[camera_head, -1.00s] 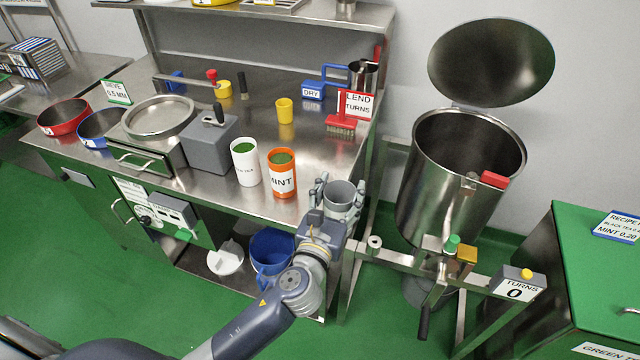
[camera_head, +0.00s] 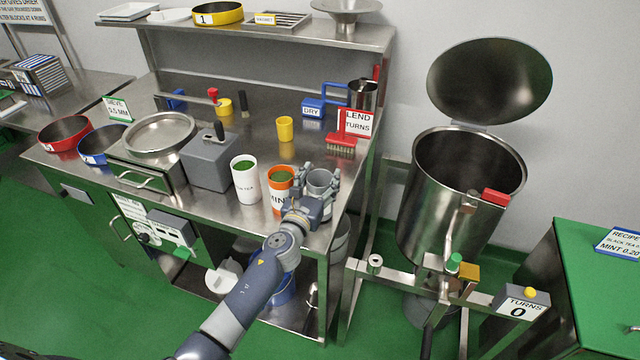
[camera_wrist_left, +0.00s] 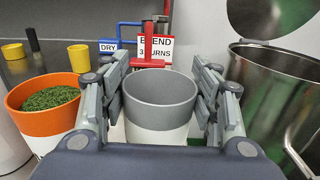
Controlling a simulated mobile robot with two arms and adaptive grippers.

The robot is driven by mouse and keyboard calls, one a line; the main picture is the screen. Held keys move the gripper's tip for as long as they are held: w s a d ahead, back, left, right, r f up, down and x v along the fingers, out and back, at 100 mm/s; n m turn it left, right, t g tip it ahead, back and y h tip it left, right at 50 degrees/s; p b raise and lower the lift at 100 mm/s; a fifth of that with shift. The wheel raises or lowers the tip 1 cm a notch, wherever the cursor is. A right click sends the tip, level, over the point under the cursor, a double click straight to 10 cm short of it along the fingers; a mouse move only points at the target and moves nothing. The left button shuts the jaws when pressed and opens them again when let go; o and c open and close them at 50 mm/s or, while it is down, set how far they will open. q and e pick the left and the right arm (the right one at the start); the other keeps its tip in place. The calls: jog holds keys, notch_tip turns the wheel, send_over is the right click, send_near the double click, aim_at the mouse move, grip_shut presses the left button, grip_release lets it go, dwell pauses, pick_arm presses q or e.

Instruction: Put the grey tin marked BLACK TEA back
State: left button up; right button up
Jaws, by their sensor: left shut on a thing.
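The grey tin (camera_head: 319,181) is in my left gripper (camera_head: 318,188), at the right end of the steel counter, just right of the orange MINT tin (camera_head: 280,176). In the left wrist view the grey tin (camera_wrist_left: 158,92) stands upright between the two fingers, with a grey upper band, white lower wall and a bare grey inside. Its label is hidden, and I cannot tell whether its base touches the counter. My right gripper is out of view.
A red brush (camera_head: 341,143) and a BLEND TURNS sign (camera_head: 357,123) stand behind the grey tin. A steel drum (camera_head: 462,205) with its lid raised is to the right. A grey box (camera_head: 208,160) and sieves are to the left.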

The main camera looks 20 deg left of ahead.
pick_arm(q)
jog(key=shift+f, duration=0.25)
jog(key=shift+f, duration=0.15)
jog(key=o, duration=1.4)
jog(key=shift+c, duration=0.2)
jog(key=shift+s+r, duration=0.1)
jog(key=shift+r, duration=0.1)
jog(key=s, duration=1.1)
jog(key=shift+s+a, duration=0.2)
jog(key=shift+s, duration=0.2)
